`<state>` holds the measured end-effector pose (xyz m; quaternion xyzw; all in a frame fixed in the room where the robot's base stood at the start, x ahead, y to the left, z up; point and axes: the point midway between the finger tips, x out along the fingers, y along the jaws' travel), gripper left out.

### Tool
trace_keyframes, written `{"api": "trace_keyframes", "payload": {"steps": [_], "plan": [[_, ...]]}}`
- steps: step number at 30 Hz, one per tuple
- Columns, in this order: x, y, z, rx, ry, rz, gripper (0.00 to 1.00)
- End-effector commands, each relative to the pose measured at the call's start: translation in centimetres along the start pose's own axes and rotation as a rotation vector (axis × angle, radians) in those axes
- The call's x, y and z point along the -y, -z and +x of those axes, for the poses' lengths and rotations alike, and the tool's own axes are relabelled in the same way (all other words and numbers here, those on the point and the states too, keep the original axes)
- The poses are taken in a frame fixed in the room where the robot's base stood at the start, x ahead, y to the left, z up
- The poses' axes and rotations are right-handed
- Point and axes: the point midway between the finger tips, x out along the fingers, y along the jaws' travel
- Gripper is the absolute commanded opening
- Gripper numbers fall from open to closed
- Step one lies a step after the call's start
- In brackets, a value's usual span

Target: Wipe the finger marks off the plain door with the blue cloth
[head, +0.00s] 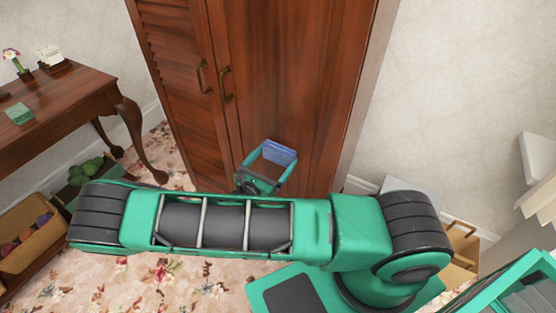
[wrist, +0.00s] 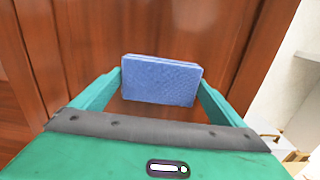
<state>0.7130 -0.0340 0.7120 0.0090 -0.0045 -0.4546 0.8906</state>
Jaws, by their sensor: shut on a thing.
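The blue cloth (head: 279,151), a folded pad, is held between the fingertips of my gripper (head: 278,157). In the wrist view the cloth (wrist: 161,80) spans the gap between both fingers (wrist: 161,88). The plain door (head: 282,60) is the smooth reddish-brown right door of a wooden wardrobe. The cloth is in front of its lower part; I cannot tell whether it touches. The plain door (wrist: 200,30) also fills much of the wrist view. I can make out no finger marks, and my arm hides the door's foot.
The slatted door (head: 172,50) is on the left, with brass handles (head: 226,84) at the seam. A wooden desk (head: 60,110) stands left, above a bin of balls (head: 30,240). A wooden crate (head: 462,245) is on the right. Floral carpet (head: 150,285) lies in front.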

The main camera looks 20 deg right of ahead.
Motion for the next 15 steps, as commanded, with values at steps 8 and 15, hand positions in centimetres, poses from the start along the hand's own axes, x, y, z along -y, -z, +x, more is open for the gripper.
{"api": "trace_keyframes", "payload": {"steps": [8,15], "plan": [[-0.9,0.0,0.1,0.0,0.0,0.002,0.75],[-2.8,0.1,0.2,0.0,-0.001,0.001,0.75]]}}
